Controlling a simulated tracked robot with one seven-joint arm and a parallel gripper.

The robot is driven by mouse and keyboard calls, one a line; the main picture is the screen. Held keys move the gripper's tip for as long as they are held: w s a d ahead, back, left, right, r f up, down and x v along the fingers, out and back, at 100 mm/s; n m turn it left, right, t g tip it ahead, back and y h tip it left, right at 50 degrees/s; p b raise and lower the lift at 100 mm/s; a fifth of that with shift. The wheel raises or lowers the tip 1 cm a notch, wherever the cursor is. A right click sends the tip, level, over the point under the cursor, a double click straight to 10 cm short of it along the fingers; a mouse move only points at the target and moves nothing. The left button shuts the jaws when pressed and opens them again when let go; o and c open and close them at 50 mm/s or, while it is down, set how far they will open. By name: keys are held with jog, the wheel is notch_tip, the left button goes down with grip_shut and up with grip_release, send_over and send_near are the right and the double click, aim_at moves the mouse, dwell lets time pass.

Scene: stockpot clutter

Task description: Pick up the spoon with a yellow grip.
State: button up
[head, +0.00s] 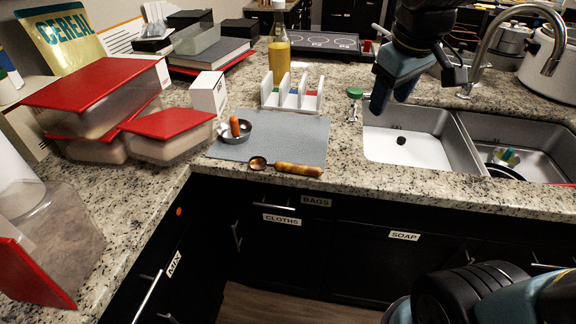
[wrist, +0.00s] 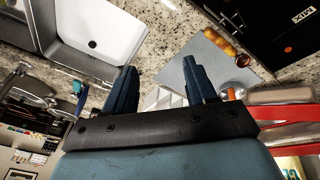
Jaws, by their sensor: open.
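The spoon with a yellow grip (head: 290,167) lies across the front edge of a grey mat on the counter in the head view. Its dark bowl points left and its yellow-orange handle points right. In the wrist view the spoon (wrist: 222,44) shows at the upper right, beyond my fingertips. My gripper (head: 392,100) is over the left sink's back edge, to the right of and above the spoon. In the wrist view my gripper (wrist: 158,68) has its two blue fingers apart with nothing between them.
The grey mat (head: 285,130) also bears a small bowl (head: 236,131) with an orange item. A white divided rack (head: 290,97) stands behind it. Red-lidded containers (head: 168,124) are at left. The left sink (head: 405,148) has a faucet (head: 487,50) behind it.

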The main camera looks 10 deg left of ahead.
jog(key=w+a+f+n+g, duration=0.1)
jog(key=a+f+n, duration=0.15)
jog(key=a, duration=0.25)
jog(key=w+a+f+n, duration=0.1)
jog(key=a+n, duration=0.2)
jog(key=a, duration=0.2)
jog(key=n+g, duration=0.1)
jog(key=n, duration=0.3)
send_over(287, 164)
jog(key=shift+h, duration=0.3)
jog(key=f, duration=1.2)
jog(key=shift+s+d, duration=0.15)
jog(key=shift+d, duration=0.1)
jog(key=shift+a+f, duration=0.15)
jog(key=shift+f, duration=1.2)
jog(key=shift+a+f, duration=0.15)
jog(key=shift+f, duration=1.15)
jog(key=shift+c, duration=0.2)
grip_shut()
